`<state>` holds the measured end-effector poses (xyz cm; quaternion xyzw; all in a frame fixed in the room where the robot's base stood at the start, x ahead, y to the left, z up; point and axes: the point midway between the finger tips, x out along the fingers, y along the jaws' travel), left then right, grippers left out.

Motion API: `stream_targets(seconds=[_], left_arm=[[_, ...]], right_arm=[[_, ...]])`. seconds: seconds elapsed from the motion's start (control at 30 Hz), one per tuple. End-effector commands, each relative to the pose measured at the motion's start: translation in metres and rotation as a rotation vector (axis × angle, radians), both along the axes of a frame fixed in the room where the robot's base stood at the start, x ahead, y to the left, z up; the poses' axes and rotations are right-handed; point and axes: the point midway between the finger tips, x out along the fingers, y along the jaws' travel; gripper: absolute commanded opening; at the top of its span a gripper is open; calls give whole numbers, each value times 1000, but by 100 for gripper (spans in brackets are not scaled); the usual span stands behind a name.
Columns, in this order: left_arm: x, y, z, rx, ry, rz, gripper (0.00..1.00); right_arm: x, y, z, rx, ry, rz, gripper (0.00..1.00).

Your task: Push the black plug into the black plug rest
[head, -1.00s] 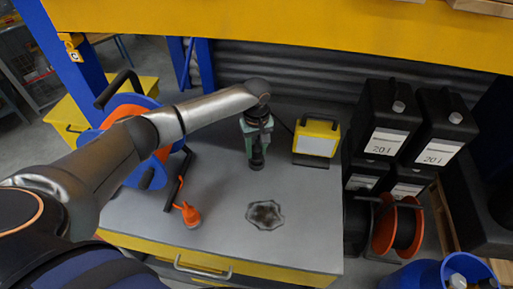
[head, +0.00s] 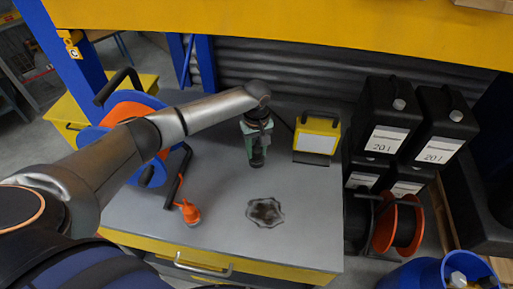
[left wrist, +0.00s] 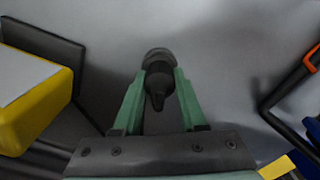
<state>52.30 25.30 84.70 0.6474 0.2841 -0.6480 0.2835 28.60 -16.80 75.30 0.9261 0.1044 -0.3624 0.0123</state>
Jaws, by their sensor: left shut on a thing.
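My left gripper (head: 257,151) points down over the grey bench top and is shut on the black plug (left wrist: 158,82). In the left wrist view the plug sits between the two green fingers (left wrist: 157,88), its narrow dark end towards the camera. A dark round shape (left wrist: 157,54) shows just past the fingertips. I cannot tell whether it is the black plug rest or the plug's wider end. In the head view the dark end (head: 257,162) below the fingers is close to the bench, and any seam between plug and rest is too small to see. My right gripper is not in view.
A yellow work lamp (head: 316,138) stands just right of the gripper. An orange item (head: 190,212) and a dark stain-like patch (head: 265,212) lie on the front of the bench (head: 225,235). A cable reel (head: 137,125) stands left, black canisters (head: 388,125) right.

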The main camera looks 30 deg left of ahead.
Motion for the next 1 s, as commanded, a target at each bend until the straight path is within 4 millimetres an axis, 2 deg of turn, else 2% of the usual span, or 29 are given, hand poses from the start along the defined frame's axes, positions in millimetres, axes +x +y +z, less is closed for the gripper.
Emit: stream_targets(seconds=[0.23,0.27,0.53,0.8,1.0], left_arm=[[0,0,-3,-1,-1,-1,0],[0,0,-4,-1,-1,-1,44],[0,0,-3,1,-1,0,75],[0,0,-2,1,-1,0,76],[0,0,8,1,-1,0,76]], right_arm=[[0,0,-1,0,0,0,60],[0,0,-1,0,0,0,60],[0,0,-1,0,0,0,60],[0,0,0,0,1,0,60],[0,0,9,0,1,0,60]])
